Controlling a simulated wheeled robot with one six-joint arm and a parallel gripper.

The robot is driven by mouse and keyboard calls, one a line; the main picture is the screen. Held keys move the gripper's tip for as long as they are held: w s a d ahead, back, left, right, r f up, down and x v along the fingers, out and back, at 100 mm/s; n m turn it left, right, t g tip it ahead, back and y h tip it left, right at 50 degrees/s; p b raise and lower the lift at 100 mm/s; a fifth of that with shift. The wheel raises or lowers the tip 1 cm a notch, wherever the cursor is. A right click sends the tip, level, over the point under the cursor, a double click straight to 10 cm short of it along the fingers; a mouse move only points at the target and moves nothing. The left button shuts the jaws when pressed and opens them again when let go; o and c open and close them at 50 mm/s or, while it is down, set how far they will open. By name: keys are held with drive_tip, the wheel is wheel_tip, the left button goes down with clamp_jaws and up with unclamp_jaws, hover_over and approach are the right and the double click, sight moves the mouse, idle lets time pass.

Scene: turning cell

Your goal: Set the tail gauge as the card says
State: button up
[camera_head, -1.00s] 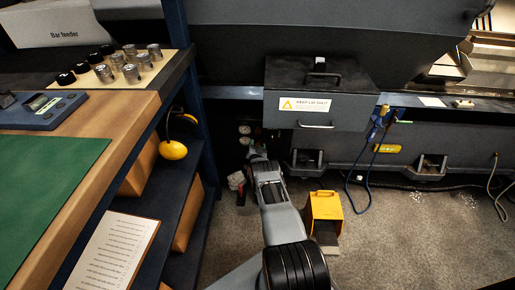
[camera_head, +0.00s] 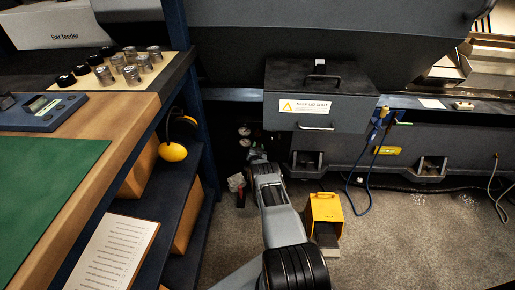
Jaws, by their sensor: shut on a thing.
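Two small round gauges (camera_head: 244,136) sit one above the other in the dark recess under the machine; their needles are too small to read. My arm reaches out from the bottom to this recess. My gripper (camera_head: 256,155) is at its far end, just below and right of the gauges. It is shut on a small part there, which the gripper and shadow mostly hide. A printed white sheet (camera_head: 114,255) lies at the lower left, its text too small to read; I cannot tell if it is the card.
A lidded box (camera_head: 318,95) with a warning label juts out above and right of my gripper. A yellow foot pedal (camera_head: 325,208) stands on the floor right of my arm. A blue hose (camera_head: 366,170) hangs farther right. Shelves (camera_head: 180,215) close off the left.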

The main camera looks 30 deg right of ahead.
drive_tip(key=shift+f+m+b, duration=0.15)
drive_tip(key=shift+m+b, duration=5.9)
drive_tip(key=shift+m, duration=2.75)
drive_tip(key=o, duration=0.9)
drive_tip(key=shift+o, duration=0.2)
drive_tip(key=shift+s, duration=0.1)
